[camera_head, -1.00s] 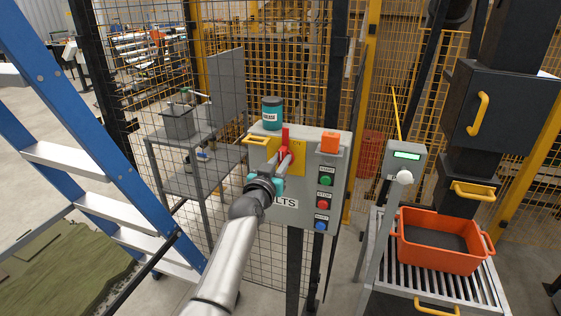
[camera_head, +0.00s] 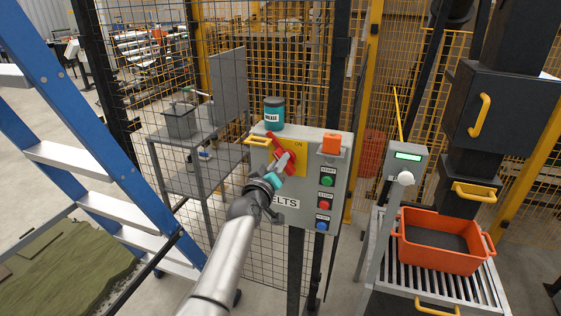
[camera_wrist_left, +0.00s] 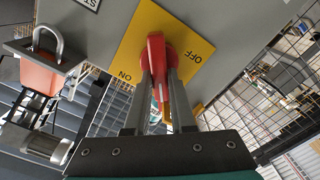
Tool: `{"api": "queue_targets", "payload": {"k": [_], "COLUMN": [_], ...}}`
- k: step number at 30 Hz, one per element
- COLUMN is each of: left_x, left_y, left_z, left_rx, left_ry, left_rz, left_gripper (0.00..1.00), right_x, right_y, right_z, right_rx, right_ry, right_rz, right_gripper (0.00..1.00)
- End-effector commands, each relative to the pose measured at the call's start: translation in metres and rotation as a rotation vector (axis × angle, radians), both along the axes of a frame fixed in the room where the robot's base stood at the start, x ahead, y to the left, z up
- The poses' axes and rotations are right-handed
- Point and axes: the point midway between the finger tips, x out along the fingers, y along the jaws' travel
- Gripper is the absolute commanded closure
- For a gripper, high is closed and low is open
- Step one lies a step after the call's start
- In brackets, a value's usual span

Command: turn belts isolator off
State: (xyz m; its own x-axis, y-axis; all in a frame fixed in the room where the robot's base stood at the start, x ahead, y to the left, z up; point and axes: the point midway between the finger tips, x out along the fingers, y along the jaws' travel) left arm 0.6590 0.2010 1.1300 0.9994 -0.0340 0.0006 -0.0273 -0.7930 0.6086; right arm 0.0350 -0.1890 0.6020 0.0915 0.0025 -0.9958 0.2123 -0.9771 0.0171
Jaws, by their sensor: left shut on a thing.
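The belts isolator is a red rotary handle (camera_head: 275,145) on a yellow plate (camera_head: 299,159) on a grey control box (camera_head: 341,185). The plate reads ON at its top right in the head view. The handle leans, its upper end toward the left. My left gripper (camera_head: 282,162) is shut on the handle. In the left wrist view the handle (camera_wrist_left: 156,55) sits between my left gripper's fingers (camera_wrist_left: 160,76). There the yellow plate (camera_wrist_left: 131,50) shows OFF on the right and ON at lower left. The BELTS label is partly hidden by my gripper. My right gripper is out of view.
Green, red and blue buttons (camera_head: 324,204) line the box's right side. An orange block (camera_head: 331,143) and a grease tin (camera_head: 274,113) are at its top. A blue ladder (camera_head: 62,110) stands left. An orange crate (camera_head: 440,255) sits on rollers at right.

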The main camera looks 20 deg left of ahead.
Motion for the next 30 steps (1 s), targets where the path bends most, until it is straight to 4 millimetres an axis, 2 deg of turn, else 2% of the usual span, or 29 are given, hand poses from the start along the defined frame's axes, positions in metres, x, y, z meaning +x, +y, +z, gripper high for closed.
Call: {"api": "queue_targets", "payload": {"k": [18, 30], "left_x": [0.0, 0.0], "left_y": [0.0037, 0.0042], "left_z": [-0.0066, -0.01], "left_rx": [-0.583, -0.846], "left_ry": [0.021, 0.032], "left_rz": [0.0, -0.001], "left_gripper": [1.0, 1.0], "right_x": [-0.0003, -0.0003], "right_y": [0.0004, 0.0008], "right_z": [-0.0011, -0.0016], "right_rx": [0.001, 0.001], "right_ry": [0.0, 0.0], "right_rz": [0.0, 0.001], "right_gripper": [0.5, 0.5]}}
